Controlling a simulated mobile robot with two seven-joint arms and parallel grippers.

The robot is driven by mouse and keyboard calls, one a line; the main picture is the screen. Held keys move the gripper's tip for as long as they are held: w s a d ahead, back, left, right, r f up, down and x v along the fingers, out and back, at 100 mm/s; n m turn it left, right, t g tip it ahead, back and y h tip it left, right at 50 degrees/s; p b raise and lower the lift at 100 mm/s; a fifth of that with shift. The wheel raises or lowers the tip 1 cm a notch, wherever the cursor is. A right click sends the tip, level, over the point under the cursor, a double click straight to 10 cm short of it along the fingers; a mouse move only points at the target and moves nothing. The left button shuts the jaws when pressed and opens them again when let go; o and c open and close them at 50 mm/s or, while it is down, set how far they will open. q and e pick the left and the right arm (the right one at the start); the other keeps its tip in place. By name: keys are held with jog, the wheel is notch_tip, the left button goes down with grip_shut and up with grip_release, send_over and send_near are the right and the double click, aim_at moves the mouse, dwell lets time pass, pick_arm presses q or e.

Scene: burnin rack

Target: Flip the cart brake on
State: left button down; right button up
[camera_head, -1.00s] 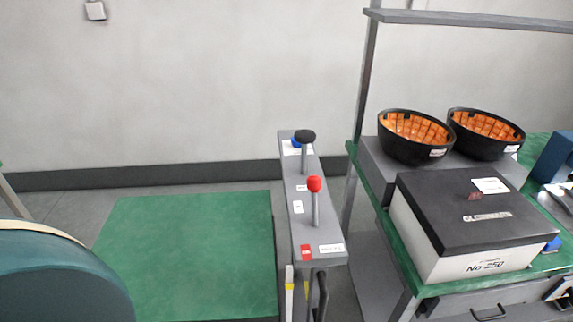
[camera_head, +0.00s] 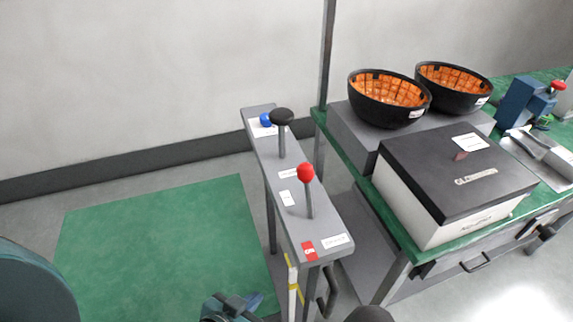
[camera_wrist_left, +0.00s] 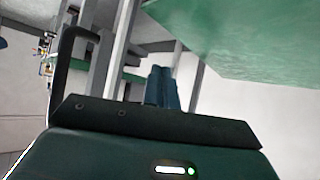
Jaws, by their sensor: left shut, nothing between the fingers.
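A narrow grey cart top (camera_head: 268,155) stands in the middle of the head view. It carries a lever with a red knob (camera_head: 306,173) near its front end and a lever with a black knob (camera_head: 282,117) farther back. Both levers stand roughly upright. A red label (camera_head: 309,251) lies in front of the red-knobbed lever; its writing is too small to read. My left gripper (camera_head: 254,301) is at the bottom edge, left of the cart and apart from both levers. Its fingers (camera_wrist_left: 162,86) are shut and empty in the left wrist view. My right gripper is not in view.
A blue button (camera_head: 266,120) sits at the cart's far end. A dark handle (camera_head: 329,290) is on its front. A green surface (camera_head: 150,245) lies to the left. The green bench at right holds a black-lidded box (camera_head: 460,170) and two orange-lined black bowls (camera_head: 388,98).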

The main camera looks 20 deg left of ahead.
pick_arm(q)
jog(key=shift+s+d+f, duration=0.1)
jog(key=shift+s+f, duration=0.05)
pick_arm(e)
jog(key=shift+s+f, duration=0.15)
